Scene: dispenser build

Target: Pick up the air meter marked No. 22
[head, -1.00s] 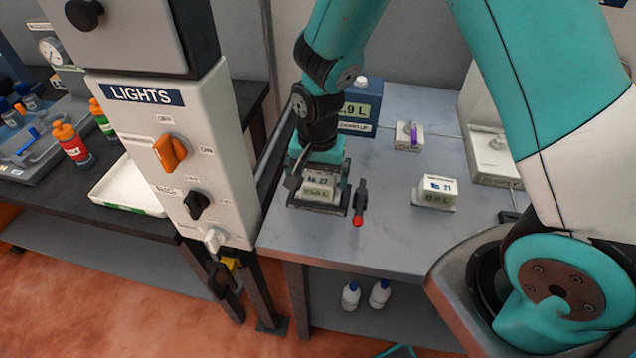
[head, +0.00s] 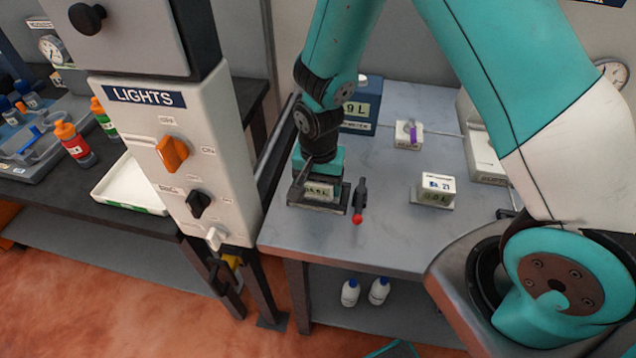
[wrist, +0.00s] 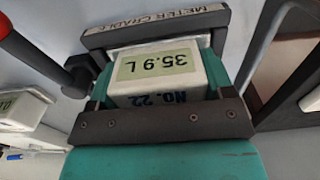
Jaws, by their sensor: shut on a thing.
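The air meter marked No. 22 (wrist: 155,72) is a white box with a green display reading 35.9 L, upside down in the wrist view. It sits in a dark frame labelled METER CRADLE (wrist: 150,24). In the head view the meter (head: 318,190) is mostly covered from above by my gripper (head: 319,172), and the cradle (head: 318,208) is on the grey table. My gripper (wrist: 160,95) is shut on the meter, with a teal finger at each side of it. I cannot see any gap between the meter and the cradle floor.
A black lever with a red knob (head: 358,218) stands right of the cradle. A second white meter (head: 437,189) is farther right. A blue box (head: 360,110) is behind my gripper. The LIGHTS panel (head: 165,150) is close at left. The table's front middle is clear.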

